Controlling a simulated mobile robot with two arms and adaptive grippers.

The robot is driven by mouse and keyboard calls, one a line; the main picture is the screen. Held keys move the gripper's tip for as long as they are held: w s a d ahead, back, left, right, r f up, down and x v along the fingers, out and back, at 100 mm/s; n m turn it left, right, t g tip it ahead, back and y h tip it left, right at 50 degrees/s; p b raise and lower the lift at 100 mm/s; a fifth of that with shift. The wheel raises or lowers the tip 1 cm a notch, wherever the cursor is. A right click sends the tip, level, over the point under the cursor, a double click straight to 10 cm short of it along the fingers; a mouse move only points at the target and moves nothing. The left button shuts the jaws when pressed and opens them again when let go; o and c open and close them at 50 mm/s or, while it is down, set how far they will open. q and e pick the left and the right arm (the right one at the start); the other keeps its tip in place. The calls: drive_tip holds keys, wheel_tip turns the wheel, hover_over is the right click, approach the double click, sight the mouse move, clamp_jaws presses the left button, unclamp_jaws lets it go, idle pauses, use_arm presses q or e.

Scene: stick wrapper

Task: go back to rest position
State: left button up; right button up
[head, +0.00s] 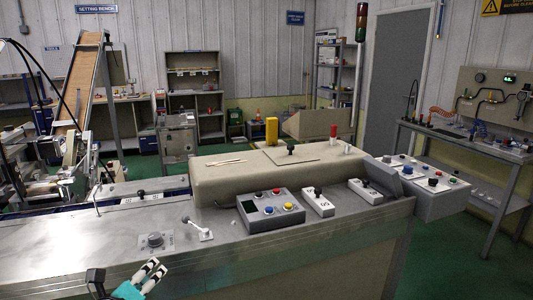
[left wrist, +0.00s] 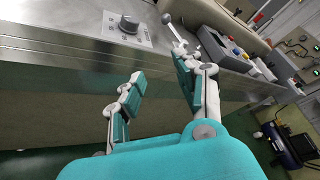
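My left gripper (head: 160,266) is at the bottom of the head view, in front of the near edge of the steel bench (head: 75,262). In the left wrist view its two teal and grey fingers (left wrist: 158,72) stand apart with nothing between them. The gripper is open and empty. It points towards the bench front, below a round dark knob (left wrist: 129,24) and a white lever with a ball end (left wrist: 178,35). My right gripper is not in either view.
The bench carries the knob (head: 155,240), the lever (head: 197,228), a button box (head: 271,208) and small white switch boxes (head: 318,203). A beige machine cover (head: 270,175) stands behind them. The bench's front edge is close to my gripper. Green floor is open at the right.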

use_arm(q)
drive_tip(key=w+a+f+n+g+y, duration=0.1)
drive_tip(key=a+f+n+g, duration=0.2)
drive_tip(key=f, duration=0.7)
drive_tip(key=w+a+f+n+y, duration=0.1)
drive_tip(key=w+a+f+n, duration=0.3)
drive_tip(key=f, duration=0.6)
drive_tip(key=s+f+n+g, duration=0.1)
drive_tip(key=s+f+n, duration=0.25)
drive_tip(key=f, duration=0.35)
drive_tip(key=s+a+f+n+g, duration=0.1)
drive_tip(key=s+f+n+g, duration=0.1)
drive_tip(key=s+f, duration=0.45)
drive_tip(key=s+f+n+g, duration=0.1)
drive_tip(key=s+f+n, duration=0.2)
drive_tip(key=f, duration=0.6)
drive_tip(key=s+d+f+n+g, duration=0.3)
drive_tip(key=s+f+n, duration=0.2)
drive_tip(key=s+f, duration=1.25)
drive_tip(key=s+d+f+n+g, duration=0.1)
drive_tip(key=s+d+f+n, duration=0.1)
drive_tip(key=s, duration=0.8)
drive_tip(key=s+d+f+n+g+h, duration=0.1)
drive_tip(key=s+d, duration=0.4)
drive_tip(key=s, duration=0.6)
drive_tip(key=shift+f+n+g, duration=0.7)
drive_tip(key=shift+n+g, duration=0.1)
drive_tip(key=shift+n, duration=0.05)
drive_tip(key=shift+d, duration=0.1)
